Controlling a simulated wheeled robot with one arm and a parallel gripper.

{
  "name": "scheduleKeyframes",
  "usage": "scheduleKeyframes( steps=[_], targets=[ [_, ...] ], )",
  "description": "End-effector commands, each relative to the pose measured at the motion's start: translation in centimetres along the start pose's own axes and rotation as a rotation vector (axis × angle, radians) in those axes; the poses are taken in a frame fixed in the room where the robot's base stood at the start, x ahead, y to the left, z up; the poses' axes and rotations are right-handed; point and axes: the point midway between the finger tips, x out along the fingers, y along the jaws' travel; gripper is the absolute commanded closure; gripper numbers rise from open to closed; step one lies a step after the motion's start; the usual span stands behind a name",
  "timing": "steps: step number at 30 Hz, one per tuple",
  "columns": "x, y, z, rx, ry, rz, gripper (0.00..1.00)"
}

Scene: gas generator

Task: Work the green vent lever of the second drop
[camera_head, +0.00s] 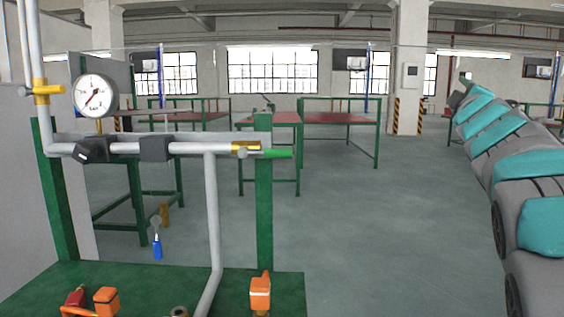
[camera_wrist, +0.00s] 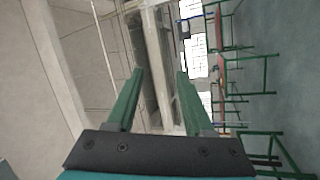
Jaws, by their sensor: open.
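A green lever (camera_head: 279,153) sticks out level to the right of a brass valve (camera_head: 245,147) at the right end of the grey horizontal pipe in the head view. I cannot tell for sure which drop it belongs to. A grey pipe (camera_head: 212,215) runs down from the horizontal pipe just left of this valve. My gripper (camera_wrist: 160,86) shows in the wrist view with its two green fingers apart and nothing between them. It points at the hall's ceiling and wall, and the lever is not in that view. My arm is at the right in the head view, well apart from the lever.
A pressure gauge (camera_head: 95,95) and a yellow valve (camera_head: 47,91) sit at the left. A blue-handled part (camera_head: 157,246) hangs below the pipe. Orange parts (camera_head: 261,291) stand on the green base (camera_head: 225,287). The floor (camera_head: 370,240) between rig and arm is clear.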

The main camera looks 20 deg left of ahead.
Motion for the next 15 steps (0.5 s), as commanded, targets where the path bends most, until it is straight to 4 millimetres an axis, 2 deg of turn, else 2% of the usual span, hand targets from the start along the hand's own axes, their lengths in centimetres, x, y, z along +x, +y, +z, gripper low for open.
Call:
scheduleKeyframes(
  steps=[1, 3, 5, 6, 7, 10, 12, 15],
  targets=[
    [1.5, 0.6, -2.9, -0.082, 0.121, 0.057, 0.48],
    [2.4, 1.4, -7.9, -0.202, 0.301, 0.135, 0.48],
    [2.1, 1.6, -12.1, -0.3, 0.46, 0.203, 0.48],
    [1.5, 1.2, -14.8, -0.362, 0.567, 0.246, 0.48],
    [0.9, 0.7, -16.6, -0.41, 0.644, 0.277, 0.48],
    [-2.6, -1.7, -22.0, -0.555, 0.913, 0.384, 0.48],
    [-5.9, -4.2, -24.4, -0.644, 1.096, 0.457, 0.48],
    [-11.1, -8.0, -26.2, -0.752, 1.34, 0.555, 0.48]
  ],
)
